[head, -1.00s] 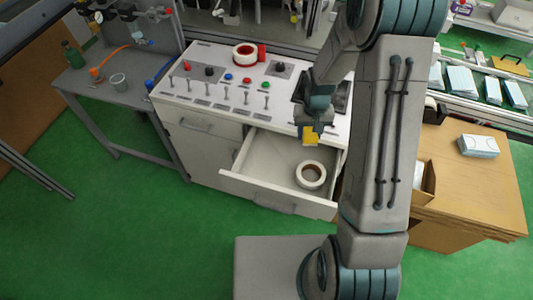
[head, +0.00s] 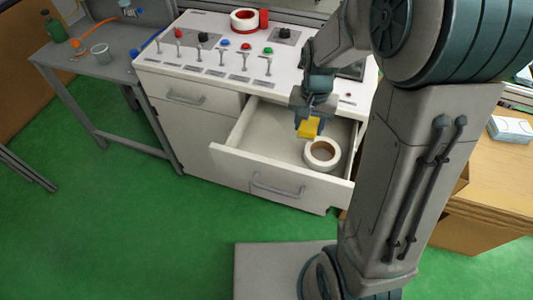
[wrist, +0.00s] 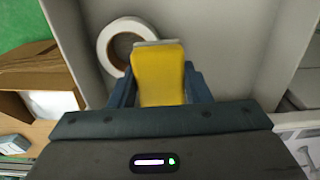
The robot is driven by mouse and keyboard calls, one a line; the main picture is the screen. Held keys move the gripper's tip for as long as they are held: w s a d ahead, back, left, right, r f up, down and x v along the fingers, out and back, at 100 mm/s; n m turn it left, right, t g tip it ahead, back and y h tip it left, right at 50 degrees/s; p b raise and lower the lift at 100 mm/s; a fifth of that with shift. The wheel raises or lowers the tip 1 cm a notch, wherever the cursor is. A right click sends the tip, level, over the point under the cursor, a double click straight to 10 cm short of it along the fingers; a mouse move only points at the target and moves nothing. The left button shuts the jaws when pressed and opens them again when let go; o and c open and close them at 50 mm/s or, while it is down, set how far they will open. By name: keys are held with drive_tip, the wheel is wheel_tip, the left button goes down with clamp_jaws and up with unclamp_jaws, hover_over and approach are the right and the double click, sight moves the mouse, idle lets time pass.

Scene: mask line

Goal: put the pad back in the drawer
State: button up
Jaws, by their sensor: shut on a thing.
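The yellow pad (head: 308,128) is held between the fingers of my gripper (head: 309,122). In the wrist view the pad (wrist: 159,75) sits between the two dark fingers of my gripper (wrist: 160,85), with a pale edge at its far end. The white drawer (head: 228,162) of the control cabinet stands open, and the pad is above its inside. A white roll of tape (head: 333,154) lies in the drawer, beside and below the pad; it also shows in the wrist view (wrist: 104,50). I cannot tell the exact height of the pad over the drawer floor.
The cabinet top (head: 165,52) carries levers, knobs and a red-and-white tape roll (head: 243,21). A grey side table (head: 75,55) stands at left. Cardboard boxes (head: 480,190) stand at right. The drawer's left part is clear.

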hover_over(266, 146)
wheel_tip(266, 146, down, 7)
drive_tip(key=shift+d+f+b, duration=0.1)
drive_tip(key=shift+d+b, duration=0.05)
drive_tip(key=shift+b, duration=0.3)
drive_tip(key=shift+f, duration=2)
drive_tip(key=shift+b, duration=0.3)
drive_tip(key=shift+f, duration=0.2)
drive_tip(key=o, duration=1)
drive_tip(key=shift+c, duration=0.2)
drive_tip(key=shift+r, duration=0.15)
